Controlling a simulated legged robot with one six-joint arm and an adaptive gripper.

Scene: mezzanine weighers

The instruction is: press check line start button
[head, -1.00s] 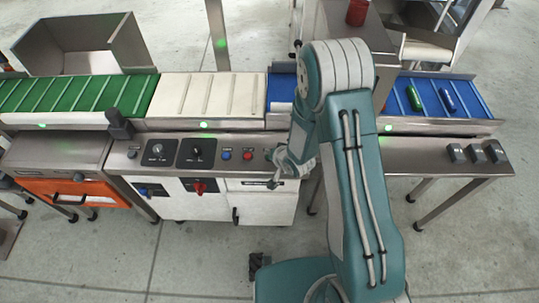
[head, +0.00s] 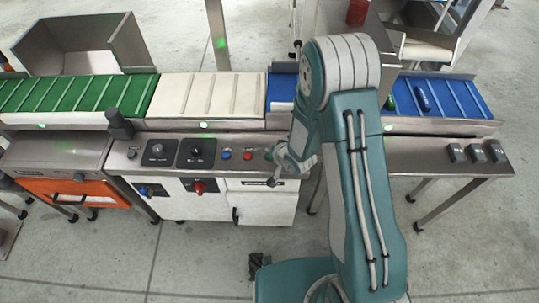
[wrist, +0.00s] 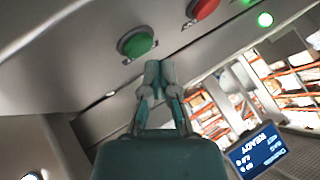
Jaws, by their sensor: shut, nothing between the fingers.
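A round green button (wrist: 136,42) sits in a dark ring on the grey metal panel in the wrist view. My gripper (wrist: 158,72) is shut and empty, its fingertips just beside this button and apparently short of it. A red button (wrist: 203,8) is farther right on the same panel. In the head view my gripper (head: 280,160) is at the right end of the control panel, beside the red button (head: 248,155) and the blue button (head: 226,155). The arm partly hides this area. The button labels are too small to read.
Black dials (head: 196,152) and a dark post (head: 119,124) stand on the panel. Behind it run the green belt (head: 80,94), white belt (head: 208,95) and blue belt (head: 450,98), with cans on the blue.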

